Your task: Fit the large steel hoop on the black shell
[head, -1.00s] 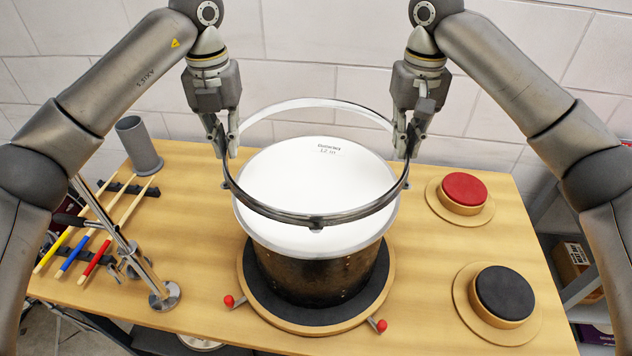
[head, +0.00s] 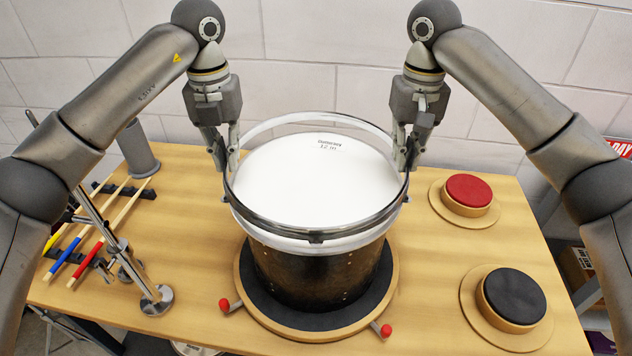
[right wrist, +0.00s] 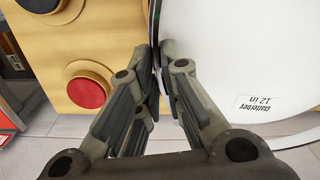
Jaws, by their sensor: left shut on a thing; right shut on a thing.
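The black shell (head: 318,276) stands upright on a round dark pad in the middle of the bench, with a white drumhead (head: 318,185) on its top. The large steel hoop (head: 317,236) is held level around and slightly above the drumhead's edge. My left gripper (head: 226,168) is shut on the hoop's left side. My right gripper (head: 407,165) is shut on its right side. In the right wrist view, the right gripper's fingers (right wrist: 162,100) are at the hoop beside the white drumhead. Whether the hoop touches the drumhead cannot be told.
A red round pad (head: 467,190) and a black round pad (head: 514,295) sit on wooden discs at the right. Red-knobbed levers (head: 387,330) stick out at the shell's base. A metal stand (head: 157,298), colored sticks (head: 85,262) and a grey cup (head: 140,152) are at the left.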

